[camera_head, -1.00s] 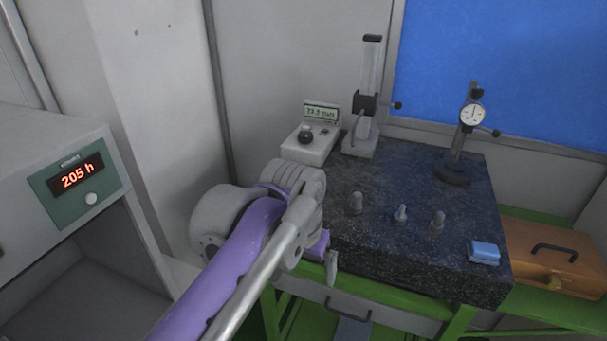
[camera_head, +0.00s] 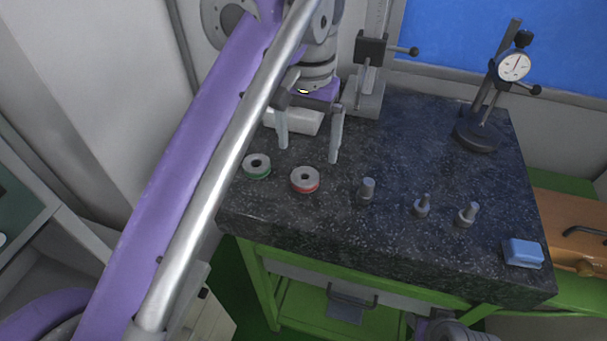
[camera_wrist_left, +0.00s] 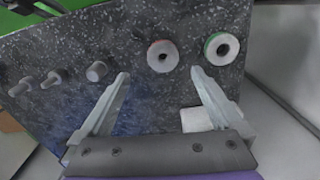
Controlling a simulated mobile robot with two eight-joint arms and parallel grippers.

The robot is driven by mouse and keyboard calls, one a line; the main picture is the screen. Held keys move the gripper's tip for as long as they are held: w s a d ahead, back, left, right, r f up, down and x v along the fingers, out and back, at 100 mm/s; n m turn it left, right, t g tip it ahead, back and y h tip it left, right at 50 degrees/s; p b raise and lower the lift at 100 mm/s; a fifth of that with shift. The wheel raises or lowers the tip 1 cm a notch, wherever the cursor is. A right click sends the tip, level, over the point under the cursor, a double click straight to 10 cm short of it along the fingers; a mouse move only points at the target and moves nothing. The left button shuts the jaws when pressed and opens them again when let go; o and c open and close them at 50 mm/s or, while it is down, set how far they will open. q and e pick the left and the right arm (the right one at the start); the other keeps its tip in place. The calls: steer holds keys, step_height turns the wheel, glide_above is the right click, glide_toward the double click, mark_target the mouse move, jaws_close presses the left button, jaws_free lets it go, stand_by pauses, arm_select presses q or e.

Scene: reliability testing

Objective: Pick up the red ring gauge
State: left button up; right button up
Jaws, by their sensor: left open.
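The red ring gauge (camera_head: 305,180) is a grey ring with a red band, lying flat near the front left of the dark granite plate. It also shows in the left wrist view (camera_wrist_left: 163,56), beyond and between the fingertips. A similar ring with a green band (camera_head: 257,166) lies to its left; in the left wrist view it (camera_wrist_left: 221,48) is near the right fingertip. My left gripper (camera_head: 308,153) is open and empty, fingers pointing down, above and behind the two rings.
Several small grey pins (camera_head: 367,190) stand on the granite plate (camera_head: 420,120) right of the red ring. A blue block (camera_head: 523,252) lies at its front right corner. A dial indicator stand (camera_head: 478,130) and a height stand (camera_head: 366,95) rise at the back.

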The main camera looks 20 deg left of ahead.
mark_target(305, 172)
arm_select(q)
step_height(305, 172, down, 2)
steer(key=shift+s+f, duration=0.15)
steer(key=shift+w+a+f+b, duration=0.1)
steer(key=shift+a+f+b, duration=0.1)
steer(key=shift+f, duration=1.2)
steer(key=shift+w+a+f+b, duration=0.1)
steer(key=shift+f+b, duration=0.1)
steer(key=shift+f, duration=1.15)
steer(key=shift+c, duration=0.3)
jaws_close()
